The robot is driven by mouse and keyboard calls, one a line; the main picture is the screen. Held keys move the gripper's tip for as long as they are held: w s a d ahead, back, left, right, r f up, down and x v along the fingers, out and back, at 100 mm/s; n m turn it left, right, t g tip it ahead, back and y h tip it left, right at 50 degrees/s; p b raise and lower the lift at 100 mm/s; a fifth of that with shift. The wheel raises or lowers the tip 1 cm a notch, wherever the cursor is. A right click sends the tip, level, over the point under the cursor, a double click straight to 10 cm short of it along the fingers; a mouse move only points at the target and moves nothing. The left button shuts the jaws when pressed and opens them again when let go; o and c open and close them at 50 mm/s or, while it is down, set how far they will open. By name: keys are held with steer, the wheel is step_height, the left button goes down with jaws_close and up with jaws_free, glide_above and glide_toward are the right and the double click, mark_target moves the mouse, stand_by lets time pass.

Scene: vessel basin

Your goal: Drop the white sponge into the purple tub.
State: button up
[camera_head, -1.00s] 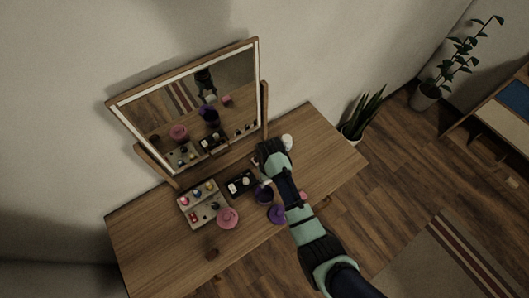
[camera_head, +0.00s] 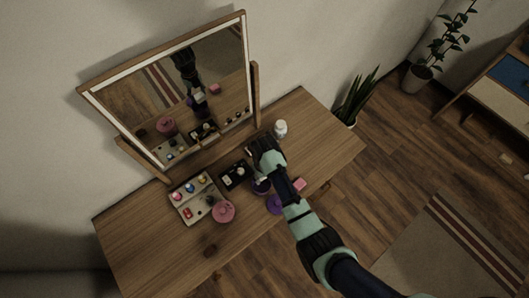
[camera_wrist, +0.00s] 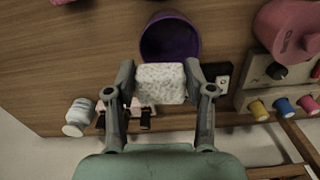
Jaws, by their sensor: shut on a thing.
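The white speckled sponge (camera_wrist: 161,84) is between the two fingers of my gripper (camera_wrist: 159,72) in the wrist view, and the fingers are shut on it. The purple tub (camera_wrist: 170,17) is just beyond the sponge in that view, its dark open mouth partly covered by the sponge's far edge. In the head view my gripper (camera_head: 262,172) points down over the dressing table beside the tub (camera_head: 261,187), which my arm partly hides. I cannot tell the exact height of the sponge above the tub.
A white bottle (camera_head: 281,130) stands behind my gripper. The mirror (camera_head: 180,90) rises behind.

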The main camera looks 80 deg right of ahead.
steer(key=shift+r, duration=0.1)
steer(key=o, duration=0.8)
steer(key=shift+o, duration=0.2)
step_height(320, 180, up, 8)
steer(key=shift+f, duration=0.25)
